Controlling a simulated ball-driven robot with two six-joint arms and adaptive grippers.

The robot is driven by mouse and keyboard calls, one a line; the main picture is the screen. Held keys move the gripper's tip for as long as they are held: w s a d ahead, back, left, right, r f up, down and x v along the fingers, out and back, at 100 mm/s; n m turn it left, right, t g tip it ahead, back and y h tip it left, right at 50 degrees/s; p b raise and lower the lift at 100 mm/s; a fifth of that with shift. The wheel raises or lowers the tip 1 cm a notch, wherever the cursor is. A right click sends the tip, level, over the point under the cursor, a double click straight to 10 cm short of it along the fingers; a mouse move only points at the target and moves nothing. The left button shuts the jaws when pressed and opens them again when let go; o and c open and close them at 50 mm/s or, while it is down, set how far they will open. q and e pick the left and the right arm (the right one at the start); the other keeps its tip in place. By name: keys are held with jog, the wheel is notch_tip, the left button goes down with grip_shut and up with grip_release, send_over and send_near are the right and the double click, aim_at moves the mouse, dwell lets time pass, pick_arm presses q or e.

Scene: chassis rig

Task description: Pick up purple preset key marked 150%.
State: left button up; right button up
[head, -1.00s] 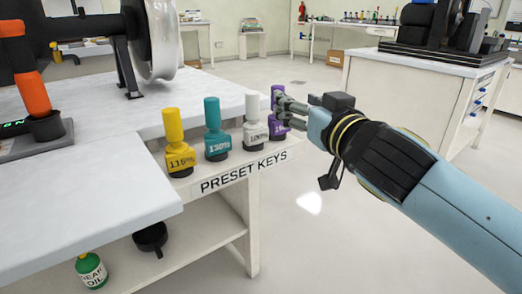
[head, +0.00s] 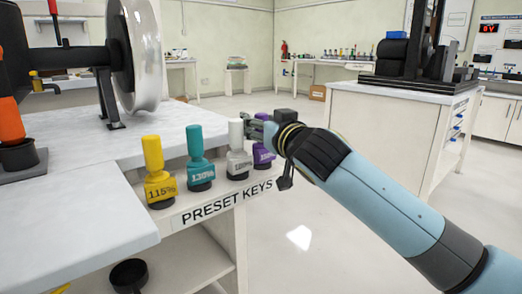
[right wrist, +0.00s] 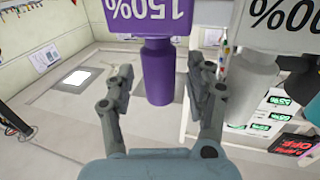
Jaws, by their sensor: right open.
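The purple preset key (head: 262,155) stands at the right end of the key row, its upper part mostly hidden by my right gripper in the head view. In the right wrist view the purple key (right wrist: 158,75) appears upside down, with its 150% marking at the top edge. My right gripper (right wrist: 162,74) is open, with one finger on each side of the purple handle and visible gaps between. In the head view the right gripper (head: 257,127) is level with the handle. My left gripper is not in view.
A white key (head: 238,150) stands close beside the purple one; it also shows in the right wrist view (right wrist: 252,80). Teal (head: 198,158) and yellow (head: 157,172) keys stand farther left on the PRESET KEYS shelf (head: 215,208). Open floor lies to the right.

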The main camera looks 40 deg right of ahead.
grip_shut()
dwell(0.3)
dwell(0.6)
